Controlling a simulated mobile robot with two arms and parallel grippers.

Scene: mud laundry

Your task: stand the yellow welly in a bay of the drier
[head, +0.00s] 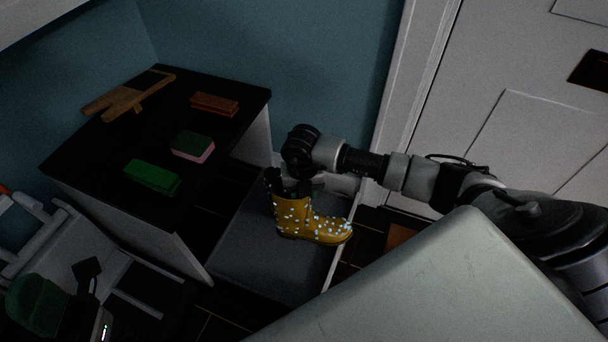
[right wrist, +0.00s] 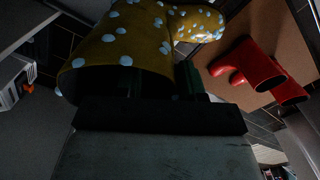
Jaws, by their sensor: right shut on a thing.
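The yellow welly (head: 308,222) with pale dots is upright in the head view, toe to the right, over a grey surface (head: 245,260); I cannot tell whether its sole touches it. My right gripper (head: 284,185) is shut on its upper shaft from above. In the right wrist view the welly (right wrist: 125,45) fills the top, its open rim close to my right gripper (right wrist: 162,88). A white frame (head: 32,225), perhaps part of the drier, stands at the lower left edge, cut off by the picture; its bays are not clear.
A black-topped unit (head: 110,185) stands left of the welly, holding a green block (head: 152,177), a pink-and-green sponge (head: 193,146), a brown brush (head: 214,104) and a wooden tool (head: 130,97). A white door (head: 510,120) is behind.

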